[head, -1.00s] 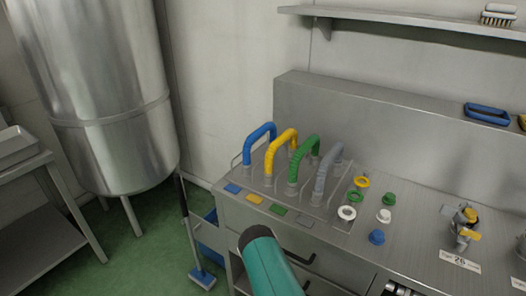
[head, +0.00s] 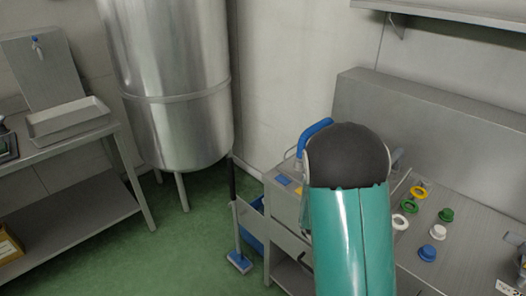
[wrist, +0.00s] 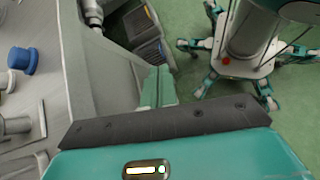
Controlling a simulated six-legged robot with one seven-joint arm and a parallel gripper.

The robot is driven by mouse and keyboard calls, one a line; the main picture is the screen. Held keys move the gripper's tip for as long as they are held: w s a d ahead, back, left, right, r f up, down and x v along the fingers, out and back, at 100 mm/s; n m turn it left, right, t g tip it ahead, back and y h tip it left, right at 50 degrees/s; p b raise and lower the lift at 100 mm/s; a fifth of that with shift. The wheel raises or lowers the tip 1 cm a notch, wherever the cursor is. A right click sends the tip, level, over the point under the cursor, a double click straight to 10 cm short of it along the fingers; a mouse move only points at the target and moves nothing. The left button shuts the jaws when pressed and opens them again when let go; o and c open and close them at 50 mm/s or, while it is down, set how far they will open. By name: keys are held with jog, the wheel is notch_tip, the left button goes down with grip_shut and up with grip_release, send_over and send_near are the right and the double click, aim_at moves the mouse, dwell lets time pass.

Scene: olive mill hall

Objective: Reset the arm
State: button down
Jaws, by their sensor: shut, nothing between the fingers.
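My teal arm with its dark rounded joint (head: 347,155) rises in the head view in front of the steel bench (head: 440,205). It hides most of the coloured hose handles; part of the blue one (head: 316,132) shows at its left. My gripper (wrist: 157,86) shows in the wrist view as two pale green fingers, shut together and empty, beside the bench edge and above the floor. My gripper itself does not show in the head view.
White, yellow, green and blue caps (head: 427,253) stand on the bench right of my arm. A steel tank (head: 180,110) and a side table with a tray (head: 68,122) stand left. My own body and legs show in the wrist view.

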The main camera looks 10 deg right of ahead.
jog(key=a+r+m+t+y, duration=0.1)
jog(key=a+r+t, duration=0.3)
jog(key=r, duration=0.5)
jog(key=s+a+r+m+t+y, duration=0.1)
jog(key=a+r+t+y, duration=0.1)
jog(key=a+r+t, duration=0.3)
jog(key=s+a+r+m+t+y, duration=0.1)
jog(key=a+r+t, duration=0.3)
jog(key=a+r, duration=0.5)
notch_tip(320, 180, up, 4)
jog(key=shift+s+a+r+y, duration=0.1)
jog(key=shift+s+a+y, duration=0.1)
jog(key=shift+y, duration=0.4)
jog(key=shift+d, duration=0.15)
